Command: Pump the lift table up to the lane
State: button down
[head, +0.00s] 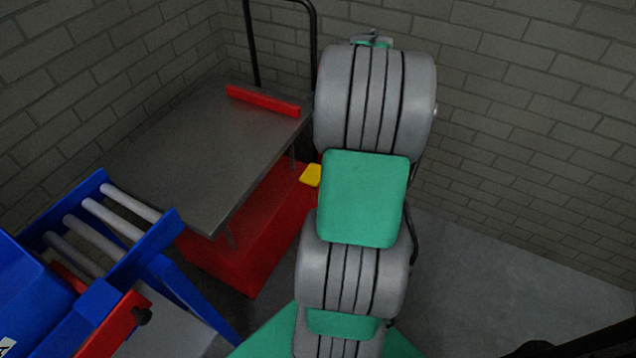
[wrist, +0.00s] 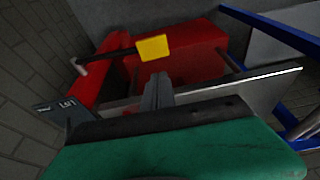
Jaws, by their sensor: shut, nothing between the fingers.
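The lift table has a flat grey top (head: 205,150) and a red base (head: 245,245). A yellow pedal (head: 311,175) sticks out at the base's right side. In the wrist view the yellow pedal (wrist: 153,47) sits at the end of a black lever, in front of the red base (wrist: 115,72). My arm hides the gripper in the head view. The lane (head: 121,227) has pale rollers in a blue frame, beside the table's near left edge; I cannot tell the exact height difference.
A blue crate (head: 30,305) is on the lane. Brick walls close the back; floor at right is clear.

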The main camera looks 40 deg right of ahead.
aim_at(314, 173)
jog(key=shift+s+d+f, duration=0.15)
jog(key=shift+d+f, duration=0.05)
jog(key=shift+d, duration=0.25)
jog(key=shift+s+d+f, duration=0.1)
jog(key=shift+d+f, duration=0.1)
jog(key=shift+d, duration=0.25)
jog(key=shift+f, duration=0.1)
jog(key=x, duration=0.4)
jog(key=b+x, duration=0.1)
jog(key=x, duration=0.4)
jog(key=s+x, duration=0.1)
jog(key=x, duration=0.3)
jog(key=shift+w+f+b, duration=0.1)
jog(key=shift+f+b, duration=0.25)
jog(key=shift+f, duration=0.15)
jog(key=shift+f, duration=0.1)
